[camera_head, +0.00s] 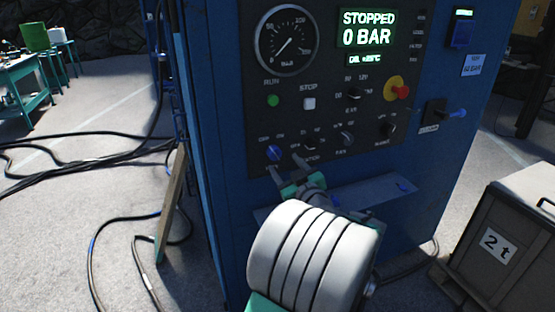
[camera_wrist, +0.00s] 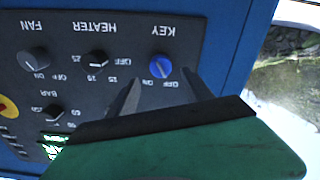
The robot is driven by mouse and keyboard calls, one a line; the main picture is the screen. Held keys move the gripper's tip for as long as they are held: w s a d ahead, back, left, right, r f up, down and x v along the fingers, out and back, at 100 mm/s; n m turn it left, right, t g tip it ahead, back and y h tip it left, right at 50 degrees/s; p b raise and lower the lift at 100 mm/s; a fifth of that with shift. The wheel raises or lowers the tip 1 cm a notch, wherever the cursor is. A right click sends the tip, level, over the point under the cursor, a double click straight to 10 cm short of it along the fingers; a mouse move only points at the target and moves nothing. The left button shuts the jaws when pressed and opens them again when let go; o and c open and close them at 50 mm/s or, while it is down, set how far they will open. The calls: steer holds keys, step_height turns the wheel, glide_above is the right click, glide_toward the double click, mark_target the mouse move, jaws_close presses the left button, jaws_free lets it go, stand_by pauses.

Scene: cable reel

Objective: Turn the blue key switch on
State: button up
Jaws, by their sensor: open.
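The blue key switch (camera_head: 273,153) is a round blue knob at the lower left of the black control panel (camera_head: 335,35). In the wrist view, which shows the panel upside down, the blue key switch (camera_wrist: 161,66) has KEY above it and ON and OFF below it. A pale mark shows on its face; I cannot tell surely which label it points at. My gripper (camera_head: 285,165) is open just in front of the panel, below the knob. In the wrist view the two fingers of my gripper (camera_wrist: 161,80) straddle the knob's line, with nothing between them.
Heater knob (camera_wrist: 97,62) and fan knob (camera_wrist: 35,60) sit beside the key. The display (camera_head: 367,29) reads STOPPED, 0 BAR. A red-and-yellow stop knob (camera_head: 397,90) is at the right. A narrow ledge (camera_head: 365,198) juts out below the panel. A box marked 2 t (camera_head: 496,245) stands at right.

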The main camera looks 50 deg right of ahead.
mark_target(277, 157)
steer(key=p+x, duration=0.1)
steer(key=x, duration=0.5)
steer(key=shift+c, duration=0.6)
steer(key=shift+a, duration=0.1)
jaws_close()
